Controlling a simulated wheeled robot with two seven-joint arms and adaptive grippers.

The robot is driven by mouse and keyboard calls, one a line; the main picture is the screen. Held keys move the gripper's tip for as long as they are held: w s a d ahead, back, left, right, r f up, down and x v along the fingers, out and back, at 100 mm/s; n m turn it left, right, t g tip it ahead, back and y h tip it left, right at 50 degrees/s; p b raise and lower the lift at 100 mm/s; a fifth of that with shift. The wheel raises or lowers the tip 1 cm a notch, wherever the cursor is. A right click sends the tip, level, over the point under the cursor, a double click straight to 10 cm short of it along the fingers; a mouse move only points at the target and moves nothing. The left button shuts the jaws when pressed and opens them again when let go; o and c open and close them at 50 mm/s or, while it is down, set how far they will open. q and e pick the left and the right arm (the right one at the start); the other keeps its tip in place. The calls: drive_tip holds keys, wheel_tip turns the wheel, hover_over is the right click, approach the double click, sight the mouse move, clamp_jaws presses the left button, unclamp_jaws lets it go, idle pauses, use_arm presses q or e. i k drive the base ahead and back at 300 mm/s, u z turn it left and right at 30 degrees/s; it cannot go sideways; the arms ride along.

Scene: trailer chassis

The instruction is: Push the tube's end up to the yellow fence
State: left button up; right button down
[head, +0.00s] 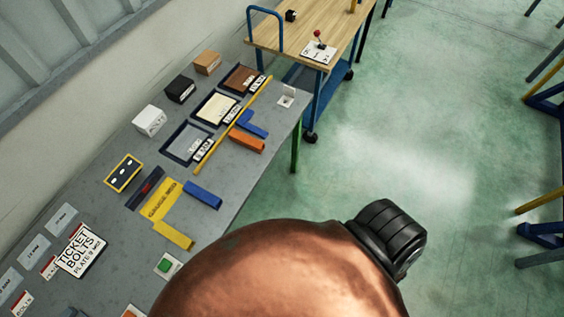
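A long thin yellow strip (233,125), which looks like the yellow fence, runs diagonally across the grey table beside the trays. Several short bars lie to its right: a blue bar (253,124) and an orange bar (247,141), each with its left end close to the strip. I cannot tell whether they touch it. Nearer lie another blue bar (202,194) and a yellow bar (173,235), beside a yellow label plate (160,200). I cannot tell which bar is the tube. Neither of my grippers is in the head view.
The grey table (228,182) also holds three trays, small boxes and a ticket bolts sign (80,250). A wooden-topped cart (280,35) stands beyond its far end. A copper-coloured part close to the camera hides the lower middle.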

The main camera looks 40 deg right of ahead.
sight(256, 146)
drive_tip(key=k, duration=0.1)
drive_tip(key=z, duration=1.35)
drive_tip(key=i, duration=0.2)
drive_tip(key=u, duration=0.35)
